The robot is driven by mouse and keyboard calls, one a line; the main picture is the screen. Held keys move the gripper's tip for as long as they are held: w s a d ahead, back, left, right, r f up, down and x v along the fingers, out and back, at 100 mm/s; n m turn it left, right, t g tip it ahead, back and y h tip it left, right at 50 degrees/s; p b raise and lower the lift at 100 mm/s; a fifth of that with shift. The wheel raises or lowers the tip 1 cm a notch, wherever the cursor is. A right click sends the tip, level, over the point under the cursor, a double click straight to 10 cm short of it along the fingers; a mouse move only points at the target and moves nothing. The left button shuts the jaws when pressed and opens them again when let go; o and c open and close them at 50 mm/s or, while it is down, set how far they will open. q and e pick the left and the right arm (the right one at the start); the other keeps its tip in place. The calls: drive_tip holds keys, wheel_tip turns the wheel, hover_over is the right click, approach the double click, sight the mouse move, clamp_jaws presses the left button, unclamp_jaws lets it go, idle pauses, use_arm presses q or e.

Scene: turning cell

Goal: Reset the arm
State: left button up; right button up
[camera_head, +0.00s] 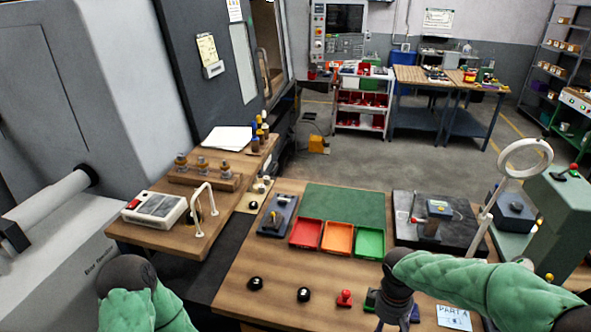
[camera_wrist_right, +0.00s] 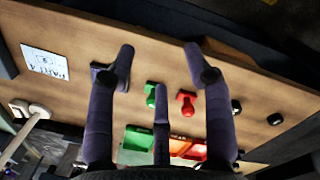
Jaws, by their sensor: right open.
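My right arm comes in from the right in a green sleeve in the head view. Its gripper (camera_head: 393,308) points down over the front edge of the wooden bench (camera_head: 245,262). In the right wrist view the dark fingers of the right gripper (camera_wrist_right: 160,52) are spread apart with nothing held between them. Beyond them lie a red handled piece (camera_wrist_right: 186,103) and a green handled piece (camera_wrist_right: 150,97). A dark blue piece is partly hidden behind a finger. My left arm shows only as a green sleeve and dark joint at the bottom left; its gripper is out of view.
Red (camera_head: 306,233), orange (camera_head: 337,237) and green (camera_head: 369,242) trays sit mid-bench. Two black knobs (camera_head: 255,283) stand near the front. A ring lamp (camera_head: 525,157) rises at right. A white card (camera_head: 454,318) lies front right. The bench's front left is mostly clear.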

use_arm(q)
wheel_tip(320, 180, down, 9)
drive_tip(key=b, duration=0.8)
drive_tip(key=shift+w+r, duration=0.15)
drive_tip(key=shift+w, duration=0.2)
use_arm(e)
drive_tip(key=s+a+f+m+y, duration=0.1)
drive_tip(key=s+a+f+m, duration=0.2)
drive_tip(key=f, duration=0.8)
drive_tip(key=s+a+f+m+y, duration=0.2)
drive_tip(key=a+f, duration=0.4)
drive_tip(key=f, duration=0.6)
drive_tip(key=s+a+f+m+t+y, duration=0.1)
drive_tip(key=s+a+f+m, duration=0.3)
drive_tip(key=f, duration=0.8)
drive_tip(key=shift+s+a+y, duration=0.15)
drive_tip(key=shift+s+y, duration=0.15)
drive_tip(key=shift+s, duration=0.55)
